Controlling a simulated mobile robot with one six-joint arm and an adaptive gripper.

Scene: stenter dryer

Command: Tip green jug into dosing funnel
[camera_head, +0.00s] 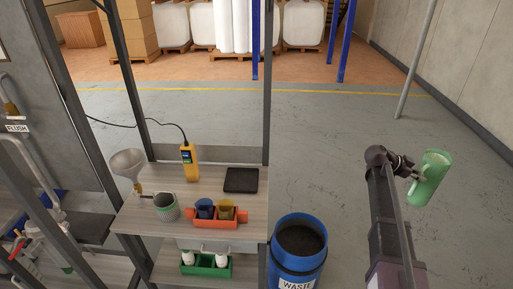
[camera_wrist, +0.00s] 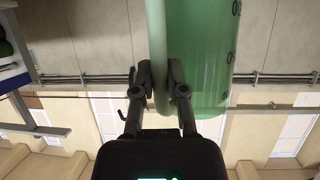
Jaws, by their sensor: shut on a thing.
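The green jug (camera_head: 430,180) is up in the air at the right in the head view, slightly tilted, well away from the shelf. My gripper (camera_head: 411,172) is shut on its handle. In the wrist view my gripper (camera_wrist: 162,85) has its fingers on both sides of the handle, and the jug's green body (camera_wrist: 208,60) is just to the right. The dosing funnel (camera_head: 128,164) is pale grey and stands at the left end of the shelf, far to the left of the jug.
A wooden shelf (camera_head: 150,218) holds a ribbed grey-green cup (camera_head: 166,206), an orange tray (camera_head: 219,223) with blue and yellow cups, a yellow meter (camera_head: 188,163) and a black pad (camera_head: 241,180). A blue waste bin (camera_head: 297,262) stands between shelf and arm. Dark posts (camera_head: 268,90) frame the shelf.

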